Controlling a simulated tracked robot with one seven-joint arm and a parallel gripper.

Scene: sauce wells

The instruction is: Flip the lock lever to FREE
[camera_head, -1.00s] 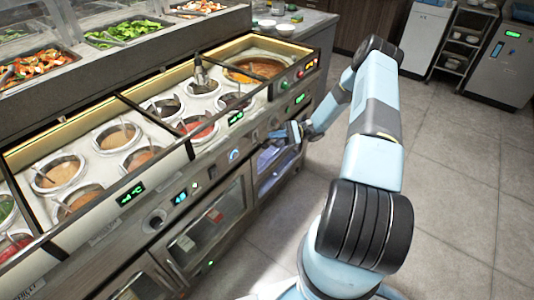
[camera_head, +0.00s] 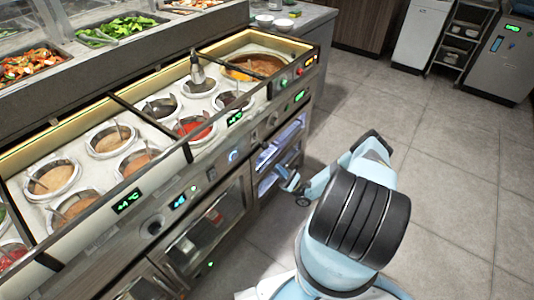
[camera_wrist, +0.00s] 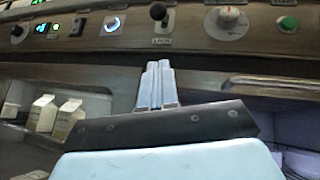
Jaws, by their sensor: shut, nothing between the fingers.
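In the head view my gripper (camera_head: 287,178) is low in front of the counter's shelf opening; the lever is too small there to make out.
Below, cartons (camera_wrist: 42,112) stand in an open compartment. Sauce wells (camera_head: 108,140) fill the counter top. The floor (camera_head: 450,150) at right is clear.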

